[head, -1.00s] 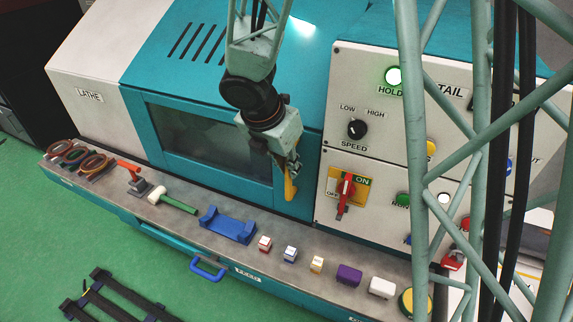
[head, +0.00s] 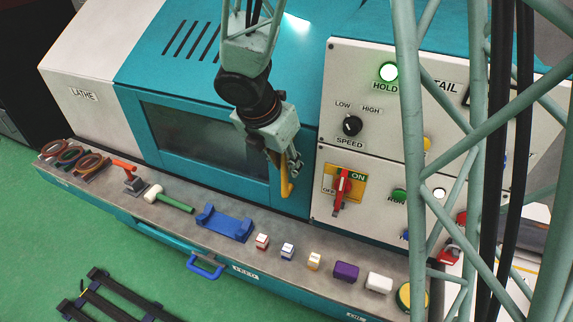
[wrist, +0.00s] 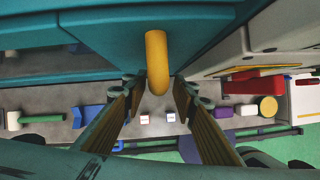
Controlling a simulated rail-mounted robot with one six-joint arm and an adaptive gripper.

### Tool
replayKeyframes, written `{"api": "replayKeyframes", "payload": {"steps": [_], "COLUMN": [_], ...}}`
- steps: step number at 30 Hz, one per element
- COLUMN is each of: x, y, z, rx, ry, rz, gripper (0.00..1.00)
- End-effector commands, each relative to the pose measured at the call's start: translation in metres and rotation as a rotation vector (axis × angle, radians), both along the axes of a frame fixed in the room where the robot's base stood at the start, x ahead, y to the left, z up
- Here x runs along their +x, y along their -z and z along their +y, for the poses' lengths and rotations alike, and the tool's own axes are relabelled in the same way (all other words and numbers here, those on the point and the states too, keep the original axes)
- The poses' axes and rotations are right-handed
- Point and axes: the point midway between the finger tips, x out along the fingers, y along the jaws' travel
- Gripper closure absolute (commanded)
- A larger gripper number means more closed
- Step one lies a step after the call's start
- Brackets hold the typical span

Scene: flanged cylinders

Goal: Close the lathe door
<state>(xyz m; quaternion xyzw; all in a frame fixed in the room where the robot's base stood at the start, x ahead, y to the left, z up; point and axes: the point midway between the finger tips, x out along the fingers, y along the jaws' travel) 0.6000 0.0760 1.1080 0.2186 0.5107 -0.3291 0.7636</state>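The lathe door (head: 165,160) is a teal panel with a dark window, on the front of the lathe. Its right part lies close beside the control panel; I cannot tell if a gap is left. A yellow upright handle (head: 286,185) sits near the door's right side. It also shows in the wrist view (wrist: 157,62). My gripper (head: 290,164) is at the handle, pointing down at it. In the wrist view my gripper (wrist: 158,88) is open, with the handle between and just beyond its fingertips. Contact is not visible.
The control panel (head: 385,115) with a red switch (head: 341,186) stands just right of the gripper. The ledge (head: 150,215) below holds a hammer (head: 168,198), a blue cradle (head: 224,223) and several small blocks. Green floor lies in front.

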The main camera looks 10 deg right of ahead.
Motion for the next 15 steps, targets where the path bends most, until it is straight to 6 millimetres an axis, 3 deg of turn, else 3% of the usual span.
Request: {"api": "replayKeyframes", "payload": {"steps": [15], "x": [-0.01], "y": [-0.037], "z": [0.011], "rx": [0.0], "ry": [-0.001], "rz": [-0.003], "gripper": [0.74]}}
